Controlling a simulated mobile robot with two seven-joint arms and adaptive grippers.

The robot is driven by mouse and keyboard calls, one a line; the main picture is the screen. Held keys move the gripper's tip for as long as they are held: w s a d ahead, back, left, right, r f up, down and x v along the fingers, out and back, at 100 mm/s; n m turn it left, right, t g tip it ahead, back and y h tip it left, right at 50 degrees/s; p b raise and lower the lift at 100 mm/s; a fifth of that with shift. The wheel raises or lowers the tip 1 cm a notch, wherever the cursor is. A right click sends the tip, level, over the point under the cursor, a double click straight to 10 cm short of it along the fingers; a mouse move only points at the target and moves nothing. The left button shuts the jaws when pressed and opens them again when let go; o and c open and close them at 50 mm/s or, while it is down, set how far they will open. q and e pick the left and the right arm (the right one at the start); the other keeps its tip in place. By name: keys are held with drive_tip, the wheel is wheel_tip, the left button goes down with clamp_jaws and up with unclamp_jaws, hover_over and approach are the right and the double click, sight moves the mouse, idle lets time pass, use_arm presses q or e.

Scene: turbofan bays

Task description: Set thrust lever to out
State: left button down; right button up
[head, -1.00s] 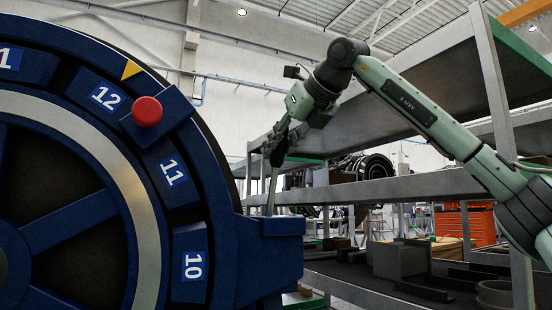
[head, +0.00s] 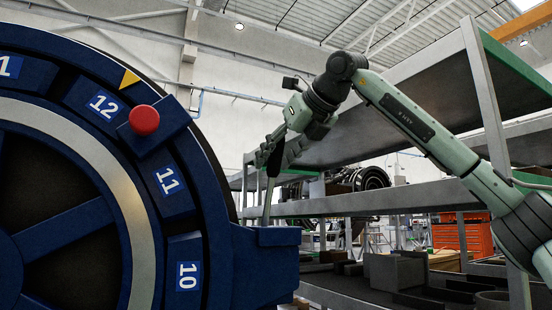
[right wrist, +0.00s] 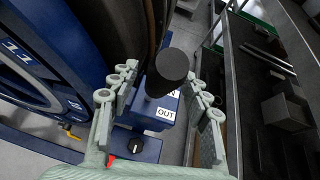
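The thrust lever (head: 267,198) stands up from a blue housing (head: 262,258) at the right side of the big blue wheel, with a grey shaft and a black grip. In the right wrist view its black grip (right wrist: 170,66) is between my right gripper's fingers. The IN and OUT labels are on the blue box below, and the OUT label (right wrist: 165,114) is clear while IN is partly covered by the grip. My right gripper (head: 276,150) is at the grip's height. Its fingers are apart in the right wrist view (right wrist: 160,74), with a gap visible beside the grip. My left gripper is out of view.
The blue wheel (head: 72,236) with numbered plates and a red knob (head: 144,120) fills the left. Metal shelving (head: 400,202) stands close behind and right of my right arm. A black dial (right wrist: 133,145) sits on the box below the lever.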

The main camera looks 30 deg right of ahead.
drive_tip(key=v, duration=1.2)
idle(0.5)
